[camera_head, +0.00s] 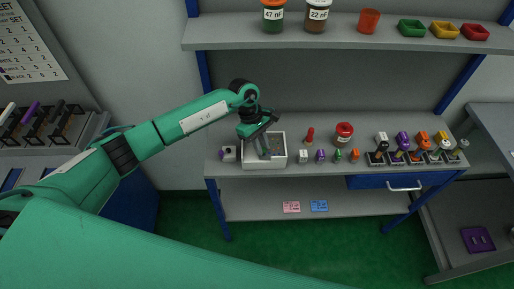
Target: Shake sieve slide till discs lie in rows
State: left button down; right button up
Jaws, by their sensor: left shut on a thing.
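A white open box (281,166) with a grey inside stands at the left of the shelf's worktop. It is the likeliest place of the sieve slide, but the slide is too small to make out surely. My left gripper (264,147) reaches down into the box from above and is shut on a small grey part there. The gripper hides much of the box's inside. I cannot tell any discs or rows. My right gripper is not in view.
A red piece (310,135), a red-lidded jar (344,132) and several small coloured blocks stand to the right. The upper shelf (215,34) holds jars, a cup and bins.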

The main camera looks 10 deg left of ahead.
pick_arm(q)
jog(key=shift+d+r, duration=0.1)
jog(key=c, duration=1.3)
grip_release()
jog(key=shift+w+d, duration=0.1)
jog(key=shift+d, duration=0.05)
jog(key=shift+a+r, duration=0.25)
jog(key=b+v, duration=0.2)
jog(key=v, duration=0.4)
jog(key=shift+w+r+b, duration=0.1)
jog(key=shift+r+b, duration=0.25)
